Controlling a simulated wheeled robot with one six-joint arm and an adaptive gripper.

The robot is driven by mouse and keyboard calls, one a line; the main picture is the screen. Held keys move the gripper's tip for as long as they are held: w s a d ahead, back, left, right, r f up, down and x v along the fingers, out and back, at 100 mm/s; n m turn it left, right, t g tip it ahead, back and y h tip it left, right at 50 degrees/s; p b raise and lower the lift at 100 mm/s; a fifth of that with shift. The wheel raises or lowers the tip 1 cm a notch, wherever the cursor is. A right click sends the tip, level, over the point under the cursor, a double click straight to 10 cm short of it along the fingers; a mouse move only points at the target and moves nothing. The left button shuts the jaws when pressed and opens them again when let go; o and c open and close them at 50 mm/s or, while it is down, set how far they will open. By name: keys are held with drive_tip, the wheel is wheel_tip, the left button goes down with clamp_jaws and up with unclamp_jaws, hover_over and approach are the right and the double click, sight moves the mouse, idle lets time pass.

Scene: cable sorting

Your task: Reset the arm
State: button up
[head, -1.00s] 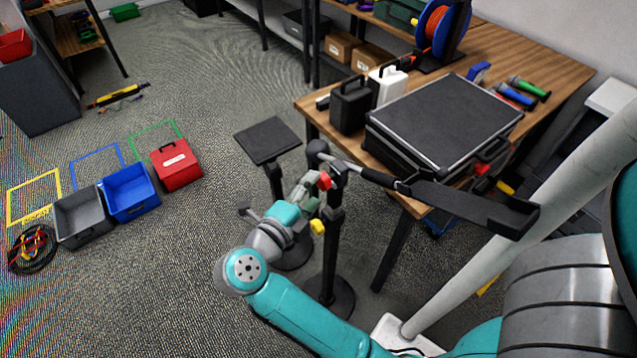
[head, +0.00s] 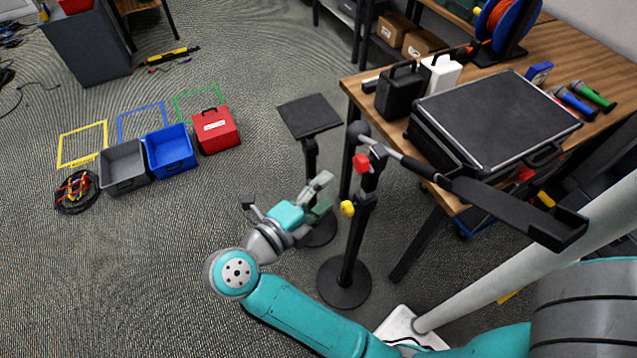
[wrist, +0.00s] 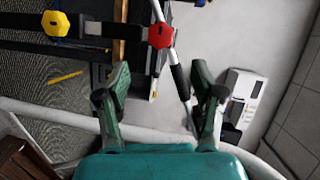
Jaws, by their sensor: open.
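My gripper (head: 320,196) is teal and grey, at the end of my teal arm, near the middle of the head view. It is open and empty, beside the black stand (head: 355,240) with a red knob (head: 361,163) and a yellow knob (head: 347,208). In the wrist view the two fingers of my gripper (wrist: 158,85) are spread apart with nothing between them. The red knob (wrist: 161,36) and yellow knob (wrist: 56,23) show beyond the fingertips. I cannot tell the exact gap between gripper and stand.
A wooden table (head: 355,95) holds a black case (head: 495,115). A second stand with a flat black top (head: 308,115) is behind the gripper. Grey (head: 124,167), blue (head: 170,150) and red (head: 215,130) boxes and coiled cables (head: 76,192) lie on the floor. Floor at lower left is clear.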

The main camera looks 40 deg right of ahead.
drive_tip(key=s+d+r+n+t+h, duration=0.1)
drive_tip(key=s+r+n+t+h, duration=0.1)
drive_tip(key=s+r+n+t, duration=0.35)
drive_tip(key=s+d+r+n+t+h, duration=0.1)
drive_tip(key=s+r+n+t+h, duration=0.1)
drive_tip(key=s+n+t, duration=0.45)
drive_tip(key=s+a+f+n+y, duration=0.4)
drive_tip(key=s+f+n+y, duration=0.2)
drive_tip(key=f+n+y, duration=0.2)
drive_tip(key=s+a+f+n+t+y, duration=0.1)
drive_tip(key=s+a+f+n+y, duration=0.4)
drive_tip(key=f+n+y, duration=0.3)
drive_tip(key=n+y, duration=0.4)
drive_tip(key=n, duration=0.1)
drive_tip(key=shift+s+a, duration=0.2)
drive_tip(key=shift+s, duration=0.15)
